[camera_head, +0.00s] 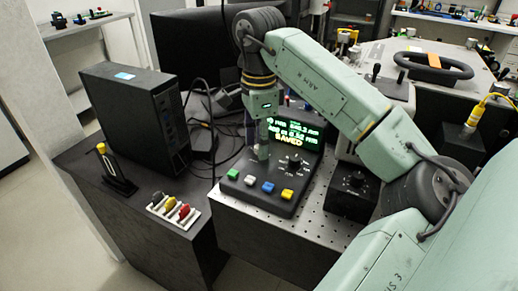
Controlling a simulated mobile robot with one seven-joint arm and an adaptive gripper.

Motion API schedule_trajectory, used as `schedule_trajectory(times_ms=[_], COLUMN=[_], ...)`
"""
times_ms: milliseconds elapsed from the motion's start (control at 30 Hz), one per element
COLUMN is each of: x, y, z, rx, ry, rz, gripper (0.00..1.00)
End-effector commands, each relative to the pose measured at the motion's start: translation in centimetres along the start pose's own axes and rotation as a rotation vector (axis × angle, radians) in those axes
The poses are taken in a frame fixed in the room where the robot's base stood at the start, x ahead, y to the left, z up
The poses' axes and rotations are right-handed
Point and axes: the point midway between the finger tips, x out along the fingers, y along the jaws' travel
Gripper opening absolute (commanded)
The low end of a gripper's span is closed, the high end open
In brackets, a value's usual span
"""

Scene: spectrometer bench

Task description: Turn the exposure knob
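A dark control console (262,197) stands on the perforated bench plate. Its display (292,131) shows green text and the yellow word "SAVED". A black knob (295,160) sits on the console face below the display, with small marks around it. Green, white, blue and yellow buttons line the console's front. A second black knob (355,179) is on a separate dark box to the right. The labels are too small to tell which knob is for exposure. My gripper (262,153) points down over the console's left part, left of the console knob and apart from it. Its finger opening is not clear.
A black computer tower (135,118) stands on the left with loose cables behind the console. A white rack with coloured toggles (173,210) and a yellow-topped lever (116,168) are at the front left. A large instrument (435,67) with a black handle fills the back right.

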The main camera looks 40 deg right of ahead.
Motion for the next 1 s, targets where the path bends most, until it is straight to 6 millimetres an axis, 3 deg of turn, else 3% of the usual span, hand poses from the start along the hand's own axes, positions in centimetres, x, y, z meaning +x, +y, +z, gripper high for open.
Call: schedule_trajectory(times_ms=[300,867,1000], x=[0.25,0.24,0.24], y=[-0.02,-0.02,-0.02], z=[0.01,0.02,0.01], rx=[0.000,0.000,0.000], ry=[0.000,0.000,0.000], rz=[-0.001,-0.001,-0.001], gripper=[0.38,0.01,0.00])
